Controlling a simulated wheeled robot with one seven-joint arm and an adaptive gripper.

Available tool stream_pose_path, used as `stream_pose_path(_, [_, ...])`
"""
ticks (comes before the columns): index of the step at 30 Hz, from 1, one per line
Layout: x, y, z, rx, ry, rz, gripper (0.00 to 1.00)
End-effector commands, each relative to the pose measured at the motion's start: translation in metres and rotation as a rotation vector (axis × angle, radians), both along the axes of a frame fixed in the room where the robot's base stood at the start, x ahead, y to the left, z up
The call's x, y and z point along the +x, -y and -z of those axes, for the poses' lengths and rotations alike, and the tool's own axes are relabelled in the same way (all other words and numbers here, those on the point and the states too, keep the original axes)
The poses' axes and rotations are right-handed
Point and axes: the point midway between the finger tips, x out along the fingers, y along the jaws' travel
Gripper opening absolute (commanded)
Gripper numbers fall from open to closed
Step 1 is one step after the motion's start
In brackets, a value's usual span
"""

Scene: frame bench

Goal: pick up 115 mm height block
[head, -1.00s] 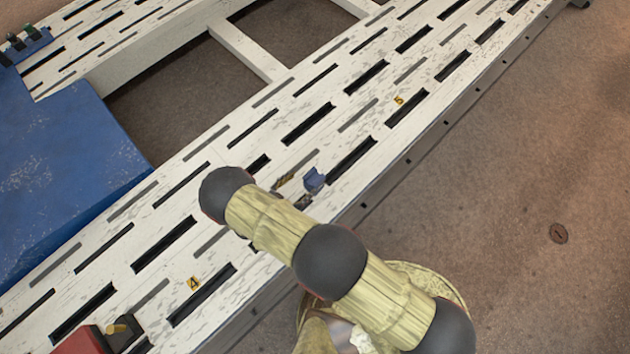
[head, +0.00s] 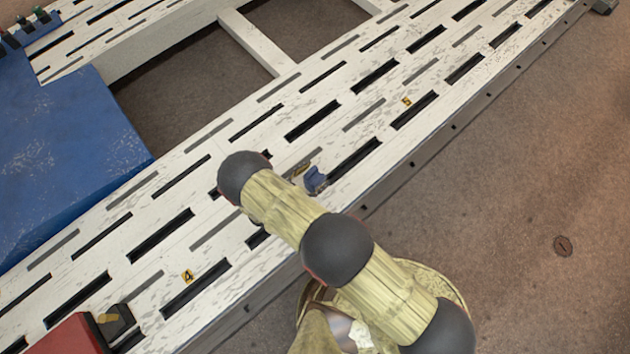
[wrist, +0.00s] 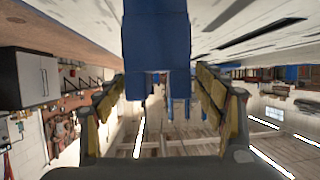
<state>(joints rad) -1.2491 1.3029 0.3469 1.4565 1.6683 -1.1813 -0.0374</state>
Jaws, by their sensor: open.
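A blue block (wrist: 156,45) fills the upper middle of the wrist view, with narrow prongs at its lower end. My gripper (wrist: 160,88) is open, one yellow-padded finger on each side of the block, with gaps visible beside it. In the head view a small blue block (head: 315,180) stands on the white slotted bench beside my arm. My arm hides most of the gripper there. I cannot tell the block's height from these views.
The white slotted bench (head: 330,85) carries yellow number tags 4 (head: 187,276) and 5 (head: 406,101). A large blue slab (head: 60,160) lies at left, and a red block (head: 68,338) at lower left. The bench's right edge drops to open floor (head: 500,230).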

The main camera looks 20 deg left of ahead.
Motion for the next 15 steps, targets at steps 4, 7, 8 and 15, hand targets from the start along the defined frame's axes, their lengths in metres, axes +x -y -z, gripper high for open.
stream_pose_path(4, [0.018, 0.01, 0.015, -0.001, 0.0, 0.003, 0.7])
stream_pose_path(7, [0.028, 0.014, 0.018, 0.0, 0.0, 0.003, 0.7])
stream_pose_path(8, [0.031, 0.015, 0.019, -0.001, 0.0, 0.002, 0.7])
stream_pose_path(15, [0.035, 0.017, 0.019, 0.0, -0.001, 0.0, 0.7])
